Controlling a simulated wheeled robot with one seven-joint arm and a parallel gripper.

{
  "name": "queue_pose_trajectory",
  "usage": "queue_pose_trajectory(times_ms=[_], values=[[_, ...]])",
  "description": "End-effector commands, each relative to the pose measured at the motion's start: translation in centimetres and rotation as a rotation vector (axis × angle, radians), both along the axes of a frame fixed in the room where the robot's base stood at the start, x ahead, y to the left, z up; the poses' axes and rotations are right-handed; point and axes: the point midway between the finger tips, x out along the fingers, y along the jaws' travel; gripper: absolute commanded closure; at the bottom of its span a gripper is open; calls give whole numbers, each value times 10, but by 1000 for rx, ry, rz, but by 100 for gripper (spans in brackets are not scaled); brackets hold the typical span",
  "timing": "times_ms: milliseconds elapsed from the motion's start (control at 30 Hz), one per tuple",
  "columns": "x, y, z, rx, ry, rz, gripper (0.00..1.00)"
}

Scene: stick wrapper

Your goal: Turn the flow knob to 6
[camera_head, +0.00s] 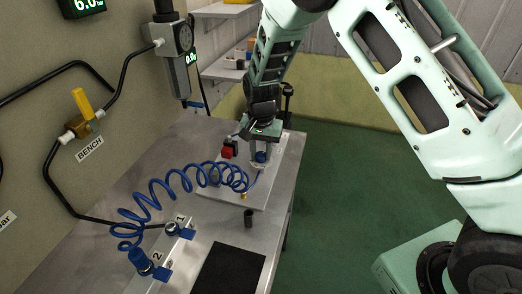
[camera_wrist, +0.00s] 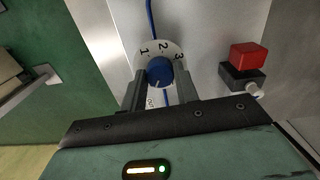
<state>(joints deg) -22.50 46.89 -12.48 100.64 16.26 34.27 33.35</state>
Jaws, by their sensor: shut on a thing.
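My gripper (camera_wrist: 161,82) is shut on the knob, one finger on each side. In the head view, the blue knob (camera_head: 262,157) shows under my gripper (camera_head: 261,150) on the pale panel. A large display (camera_head: 85,4) reads 6.0 in green, cut by the top edge. A smaller gauge display (camera_head: 191,58) reads 0.0.
A red button block (camera_wrist: 249,57) sits right of the dial. A coiled blue hose (camera_head: 190,177) arches over the bench beside my gripper. A yellow-handled valve (camera_head: 82,103) labelled BENCH is on the wall. A dark mat (camera_head: 229,270) and small black cylinder (camera_head: 248,218) lie nearer.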

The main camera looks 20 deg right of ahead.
Motion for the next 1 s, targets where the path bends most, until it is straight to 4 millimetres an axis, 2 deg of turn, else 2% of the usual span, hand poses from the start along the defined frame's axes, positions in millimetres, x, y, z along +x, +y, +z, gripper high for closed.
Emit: queue_pose_trajectory(times_ms=[267, 300, 333, 367, 733, 867, 1000], values=[[2, 0, 2, 1, -6, -3, 92], [2, 0, 1, 1, -6, -2, 59], [2, 0, 1, 1, -6, -2, 50], [2, 0, 1, 0, -5, -2, 48], [1, 0, 7, 1, -3, 0, 48], [1, 0, 25, 3, -5, -1, 48], [2, 0, 56, 2, -7, 0, 48]])
